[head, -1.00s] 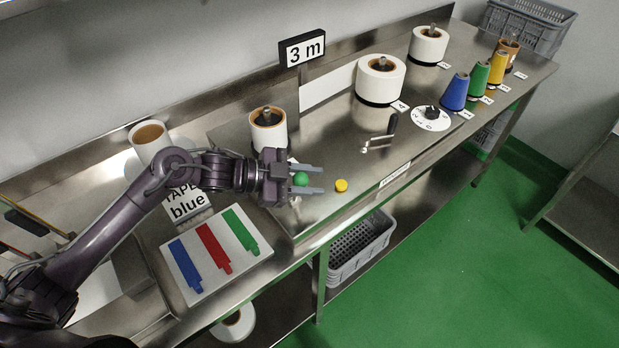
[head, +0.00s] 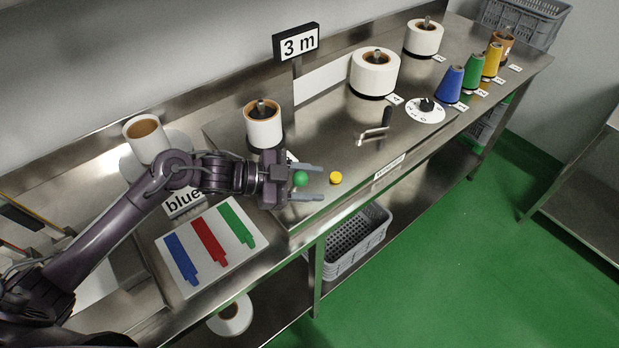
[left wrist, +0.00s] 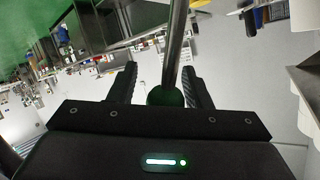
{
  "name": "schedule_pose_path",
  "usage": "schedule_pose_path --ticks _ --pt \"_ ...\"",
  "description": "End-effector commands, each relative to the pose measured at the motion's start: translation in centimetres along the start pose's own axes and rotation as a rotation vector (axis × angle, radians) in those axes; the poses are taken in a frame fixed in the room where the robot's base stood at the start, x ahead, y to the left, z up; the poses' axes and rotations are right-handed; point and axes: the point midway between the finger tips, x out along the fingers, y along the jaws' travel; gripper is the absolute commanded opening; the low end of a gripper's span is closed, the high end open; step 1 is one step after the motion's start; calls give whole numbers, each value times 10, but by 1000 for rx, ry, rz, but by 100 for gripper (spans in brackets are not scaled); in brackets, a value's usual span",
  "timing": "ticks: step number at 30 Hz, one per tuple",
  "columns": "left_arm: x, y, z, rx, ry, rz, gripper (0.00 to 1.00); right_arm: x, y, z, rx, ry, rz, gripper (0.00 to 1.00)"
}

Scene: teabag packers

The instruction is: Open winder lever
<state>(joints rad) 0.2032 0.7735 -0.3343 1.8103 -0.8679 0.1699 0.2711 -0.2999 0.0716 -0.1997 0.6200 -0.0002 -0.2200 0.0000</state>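My left gripper (head: 305,183) is over the near left part of the steel winder bench, its fingers pointing right. It is open, with a green ball knob (head: 300,179) between its fingers. In the left wrist view the dark green knob (left wrist: 165,95) sits between the two black fingers on the end of a metal rod (left wrist: 175,45). A gap shows between the knob and the left finger; contact on the right is unclear. A yellow knob (head: 335,178) is just right of the fingertips. My right gripper is out of view.
White rolls (head: 264,125) stand behind the gripper and further along the bench. A numbered dial (head: 418,112) and coloured cones (head: 450,86) are at the far right. A board with blue, red and green shapes (head: 185,285) lies in front. A grey basket (head: 355,245) is below.

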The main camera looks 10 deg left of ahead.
Motion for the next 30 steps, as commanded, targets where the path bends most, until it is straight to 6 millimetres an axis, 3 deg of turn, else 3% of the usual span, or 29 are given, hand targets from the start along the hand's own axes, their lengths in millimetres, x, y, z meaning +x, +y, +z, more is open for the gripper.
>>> schedule_pose_path --ticks 11,24,30 --pt "-5 -3 -1 6 2 -8 52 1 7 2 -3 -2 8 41" --pt "-69 -1 2 3 -1 -6 52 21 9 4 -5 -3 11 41" --pt "-78 -2 0 3 1 -4 52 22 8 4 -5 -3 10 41"
